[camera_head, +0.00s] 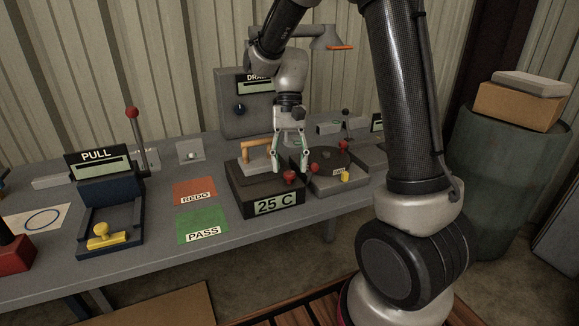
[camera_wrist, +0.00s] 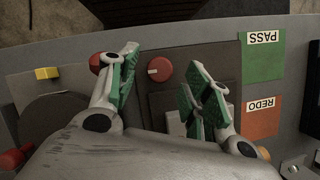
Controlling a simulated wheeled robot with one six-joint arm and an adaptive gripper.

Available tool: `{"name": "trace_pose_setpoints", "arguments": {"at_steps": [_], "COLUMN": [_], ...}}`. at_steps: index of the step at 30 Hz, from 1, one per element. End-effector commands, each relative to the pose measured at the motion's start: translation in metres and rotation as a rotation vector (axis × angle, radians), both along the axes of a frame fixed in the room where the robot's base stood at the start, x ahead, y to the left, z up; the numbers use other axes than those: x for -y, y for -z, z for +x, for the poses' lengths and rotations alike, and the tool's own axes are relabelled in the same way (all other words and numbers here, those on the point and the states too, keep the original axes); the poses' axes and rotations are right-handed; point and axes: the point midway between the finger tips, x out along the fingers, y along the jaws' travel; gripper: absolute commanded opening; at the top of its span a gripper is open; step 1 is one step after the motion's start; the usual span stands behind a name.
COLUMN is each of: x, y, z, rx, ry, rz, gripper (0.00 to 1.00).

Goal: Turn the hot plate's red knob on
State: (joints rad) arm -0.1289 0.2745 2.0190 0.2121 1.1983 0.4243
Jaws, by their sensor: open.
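The hot plate (camera_head: 262,192) is a dark box on the bench, with a front display reading 25 C. Its red knob (camera_head: 290,177) sits on top near the front right corner. In the wrist view the red knob (camera_wrist: 160,71) shows a white mark pointing left. My gripper (camera_head: 291,168) points down above the hot plate, its fingers open on either side of the knob in the picture. The wrist view shows the open gripper (camera_wrist: 166,66) with green finger pads and nothing between them. Whether the fingers touch the knob cannot be told.
A wooden-handled object (camera_head: 257,149) stands on the hot plate's rear. Right of it is a grey unit with a round dark disc (camera_head: 328,163) and a red ball (camera_head: 313,168). Green PASS (camera_head: 203,224) and orange REDO (camera_head: 194,190) mats lie left. The DRAIN box (camera_head: 245,115) stands behind.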

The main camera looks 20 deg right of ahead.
Motion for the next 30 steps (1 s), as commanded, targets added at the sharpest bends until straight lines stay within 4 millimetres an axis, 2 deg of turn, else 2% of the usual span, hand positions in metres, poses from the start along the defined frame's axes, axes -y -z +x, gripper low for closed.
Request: {"name": "trace_pose_setpoints", "arguments": {"at_steps": [9,15,20,30], "x": [0.011,0.015,0.016,0.016], "y": [-0.065,-0.092,-0.098,-0.098], "z": [0.026,0.036,0.038,0.037], "rx": [0.005,0.003,0.001,0.001], "ry": [0.001,0.001,0.001,0.000], "rz": [0.000,-0.001,-0.001,0.000], "gripper": [0.49,0.49,0.49,0.49]}}
